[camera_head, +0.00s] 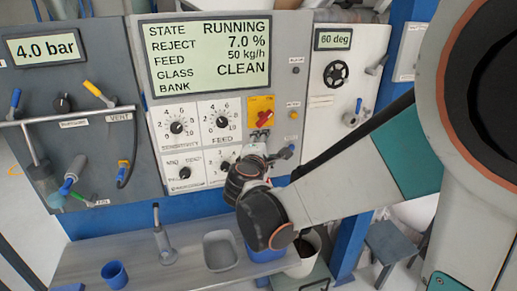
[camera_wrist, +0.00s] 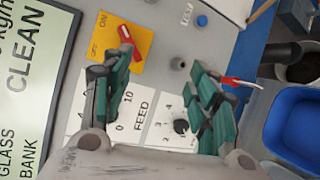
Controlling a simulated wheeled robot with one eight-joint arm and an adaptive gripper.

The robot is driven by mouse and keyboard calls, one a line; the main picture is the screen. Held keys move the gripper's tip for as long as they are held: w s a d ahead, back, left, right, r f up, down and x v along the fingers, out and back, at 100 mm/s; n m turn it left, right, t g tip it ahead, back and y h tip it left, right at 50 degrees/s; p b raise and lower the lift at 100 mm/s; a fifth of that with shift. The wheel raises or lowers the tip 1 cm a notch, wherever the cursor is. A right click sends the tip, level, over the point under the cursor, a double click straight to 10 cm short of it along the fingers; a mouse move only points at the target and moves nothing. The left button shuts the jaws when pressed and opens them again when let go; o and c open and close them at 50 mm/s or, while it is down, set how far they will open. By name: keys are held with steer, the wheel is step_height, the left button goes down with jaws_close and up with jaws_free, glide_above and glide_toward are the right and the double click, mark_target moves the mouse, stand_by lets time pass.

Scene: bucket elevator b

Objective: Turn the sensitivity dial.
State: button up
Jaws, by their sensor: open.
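The sensitivity dial (camera_head: 177,127) is a round black knob on a white numbered plate, left of the similar feed dial (camera_head: 222,122). Its pointer setting is too small to read surely. My gripper (camera_head: 262,143) is to the right of both dials, in front of the panel below the yellow switch plate. In the wrist view my gripper (camera_wrist: 160,72) has its two green-padded fingers wide apart with nothing between them. There the feed plate (camera_wrist: 135,112) shows partly behind the left finger, and the sensitivity dial is not visible.
The display (camera_head: 212,55) reads running, reject 7.0 %, feed 50 kg/h, glass clean. A red switch (camera_head: 265,119) sits on a yellow plate near my gripper. Two smaller dials are below. A shelf (camera_head: 90,262) holds a blue cup (camera_head: 115,274) and a grey tray (camera_head: 220,251).

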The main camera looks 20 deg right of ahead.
steer(key=shift+s+d+f+m+g+y, duration=0.15)
steer(key=shift+s+m+g, duration=0.15)
steer(key=shift+s, duration=0.2)
steer(key=shift+s+d+f+m+g+y, duration=0.1)
steer(key=shift+s+m+g, duration=0.05)
steer(key=shift+s+m, duration=0.35)
steer(key=shift+s+d+f+m+g+y, duration=0.15)
steer(key=shift+s+m+g, duration=0.15)
steer(key=shift+s, duration=0.2)
steer(key=s+a+f+m+g+y+b, duration=0.1)
steer(key=s+f+m+y, duration=0.1)
steer(key=s, duration=0.6)
steer(key=s+a+f+m+g+y+b, duration=0.2)
steer(key=s+f+m, duration=0.2)
steer(key=s+m, duration=0.2)
steer(key=s+a+f+m+g+y+b, duration=0.1)
steer(key=s+f+m+g+y+b, duration=0.1)
steer(key=s, duration=0.8)
steer(key=shift+s+a+f+m+y, duration=0.25)
steer(key=shift+f+m+y, duration=0.3)
steer(key=shift+m, duration=0.75)
stand_by(2.8)
